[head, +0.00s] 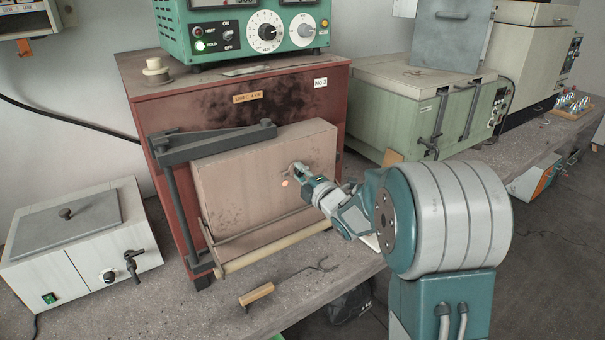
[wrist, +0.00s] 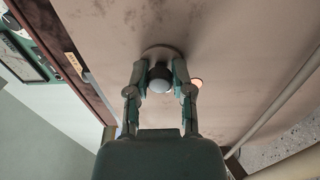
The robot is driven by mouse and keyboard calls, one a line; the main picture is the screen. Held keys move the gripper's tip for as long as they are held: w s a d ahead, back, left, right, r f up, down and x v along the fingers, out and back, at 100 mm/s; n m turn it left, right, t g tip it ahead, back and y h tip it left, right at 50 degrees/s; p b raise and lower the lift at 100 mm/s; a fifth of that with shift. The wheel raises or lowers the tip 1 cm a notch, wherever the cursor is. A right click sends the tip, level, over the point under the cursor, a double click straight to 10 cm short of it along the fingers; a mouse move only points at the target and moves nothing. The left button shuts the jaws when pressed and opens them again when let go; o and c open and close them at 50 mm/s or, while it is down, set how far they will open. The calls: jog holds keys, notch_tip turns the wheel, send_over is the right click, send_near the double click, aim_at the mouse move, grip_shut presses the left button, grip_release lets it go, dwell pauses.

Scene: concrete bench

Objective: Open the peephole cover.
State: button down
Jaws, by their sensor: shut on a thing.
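The peephole cover is a small round grey plate (wrist: 160,52) with a dark rounded knob (wrist: 160,74) on the pinkish-tan door (head: 243,178) of the red kiln. My gripper (head: 297,172) reaches the door from the right. In the wrist view its two fingers (wrist: 159,78) stand on either side of the knob and are shut on it. A small glowing orange spot, the peephole (head: 285,183), shows beside the cover; it also shows in the wrist view (wrist: 197,82), just right of the right finger. My gripper hides part of the cover in the head view.
The red kiln (head: 240,105) stands on the concrete bench, with a green control box (head: 245,30) on top. A wooden-handled hook (head: 258,294) lies in front. A white bath (head: 80,240) is at left, a pale green chest (head: 420,105) at right. A horizontal door bar (head: 270,250) runs below.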

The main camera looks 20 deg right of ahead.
jog(key=shift+c, duration=2.4)
grip_release()
jog(key=shift+a+f, duration=0.15)
jog(key=shift+a, duration=0.15)
jog(key=shift+w+a, duration=0.1)
jog(key=shift+s+d, duration=0.25)
jog(key=v, duration=1.1)
jog(key=shift+s, duration=0.2)
jog(key=shift+f, duration=0.15)
